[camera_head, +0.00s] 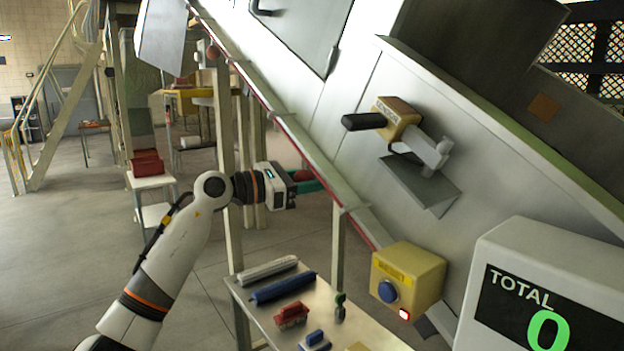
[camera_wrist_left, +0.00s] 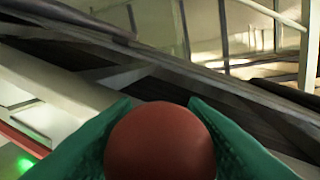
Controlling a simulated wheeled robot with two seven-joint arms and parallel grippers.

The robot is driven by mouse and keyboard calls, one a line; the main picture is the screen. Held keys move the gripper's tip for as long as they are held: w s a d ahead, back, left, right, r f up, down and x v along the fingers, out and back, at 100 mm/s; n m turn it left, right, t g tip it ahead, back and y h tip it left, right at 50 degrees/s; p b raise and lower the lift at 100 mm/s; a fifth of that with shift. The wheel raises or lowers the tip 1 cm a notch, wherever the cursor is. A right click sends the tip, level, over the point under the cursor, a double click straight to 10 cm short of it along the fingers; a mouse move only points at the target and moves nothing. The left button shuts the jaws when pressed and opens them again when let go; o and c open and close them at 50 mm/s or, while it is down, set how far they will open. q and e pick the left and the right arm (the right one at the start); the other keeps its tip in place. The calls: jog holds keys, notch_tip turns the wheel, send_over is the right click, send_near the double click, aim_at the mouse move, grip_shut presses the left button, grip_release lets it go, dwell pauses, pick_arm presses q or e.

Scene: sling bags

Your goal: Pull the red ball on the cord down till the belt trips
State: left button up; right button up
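The red ball (camera_wrist_left: 160,142) sits between the green fingers of my left gripper (camera_wrist_left: 160,104) in the left wrist view, a finger close against each side. The ball hides the inner finger faces. In the head view my left gripper (camera_head: 308,182) is beside the sloping belt frame (camera_head: 290,130), and only a little red of the ball (camera_head: 300,175) shows by the fingers. A thin red cord or strip (camera_head: 357,230) runs along the frame's lower edge. How the ball hangs is hidden. My right gripper is not in view.
A counter (camera_head: 545,290) reads TOTAL 0. Open floor lies at left.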

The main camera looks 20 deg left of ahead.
pick_arm(q)
grip_shut()
notch_tip(320, 180, down, 4)
jog(key=b, duration=0.3)
jog(key=shift+f, duration=0.1)
jog(key=o, duration=0.6)
grip_release()
